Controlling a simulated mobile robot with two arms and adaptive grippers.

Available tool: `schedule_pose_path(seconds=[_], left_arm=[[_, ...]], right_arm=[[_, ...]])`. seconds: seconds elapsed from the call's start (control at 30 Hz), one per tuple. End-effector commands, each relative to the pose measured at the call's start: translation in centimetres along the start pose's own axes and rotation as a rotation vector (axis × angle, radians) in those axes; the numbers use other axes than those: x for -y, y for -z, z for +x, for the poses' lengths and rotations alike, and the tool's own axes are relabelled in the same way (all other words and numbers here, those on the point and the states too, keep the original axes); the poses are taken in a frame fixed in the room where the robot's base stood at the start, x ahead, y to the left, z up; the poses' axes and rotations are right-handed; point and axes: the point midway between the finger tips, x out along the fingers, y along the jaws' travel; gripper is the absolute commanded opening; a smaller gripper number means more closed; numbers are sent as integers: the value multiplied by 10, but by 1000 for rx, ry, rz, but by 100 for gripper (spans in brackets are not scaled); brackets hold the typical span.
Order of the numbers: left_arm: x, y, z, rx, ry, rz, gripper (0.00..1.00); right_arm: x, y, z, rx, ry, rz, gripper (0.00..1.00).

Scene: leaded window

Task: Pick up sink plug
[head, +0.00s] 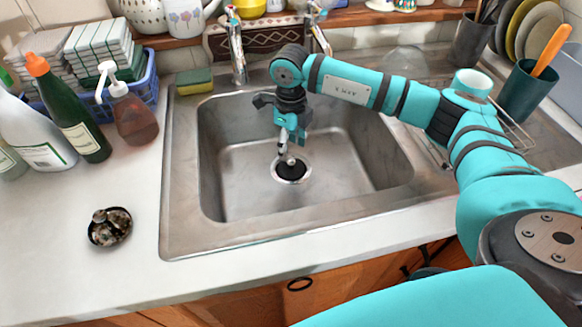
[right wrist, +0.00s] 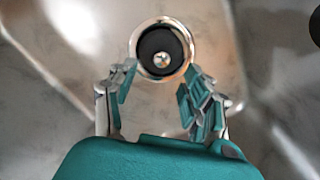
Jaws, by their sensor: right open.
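The black sink plug (head: 293,171) sits in the metal drain ring on the floor of the steel sink (head: 238,170). In the right wrist view the plug (right wrist: 160,50) is a dark round disc with a shiny knob at its centre. My right gripper (head: 288,155) points down over the plug, and its fingers hide part of it in the head view. In the right wrist view the right gripper's fingers (right wrist: 158,85) are spread apart and empty, with the plug showing beyond their tips. I cannot tell the height of the tips above the plug. My left gripper is not in view.
The sink walls surround my right gripper. Taps (head: 236,45) stand at the back, beside a green and yellow sponge (head: 194,80). Bottles (head: 68,110) stand at the left. A small dark dish (head: 110,227) sits on the counter. A utensil cup (head: 525,92) is at the right.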

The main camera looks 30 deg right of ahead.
Motion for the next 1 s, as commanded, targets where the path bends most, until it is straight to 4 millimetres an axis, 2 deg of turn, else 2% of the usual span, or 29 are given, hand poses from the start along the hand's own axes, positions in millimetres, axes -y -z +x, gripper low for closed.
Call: schedule_pose_path(seconds=[0.17,0.43,0.73,1.0], left_arm=[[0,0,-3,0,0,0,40],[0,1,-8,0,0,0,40],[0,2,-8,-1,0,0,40],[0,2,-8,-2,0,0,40]], right_arm=[[0,0,12,-2,-2,1,50],[2,-1,50,-1,-1,0,50],[2,-1,56,1,0,0,50],[3,-1,56,1,0,0,16]])
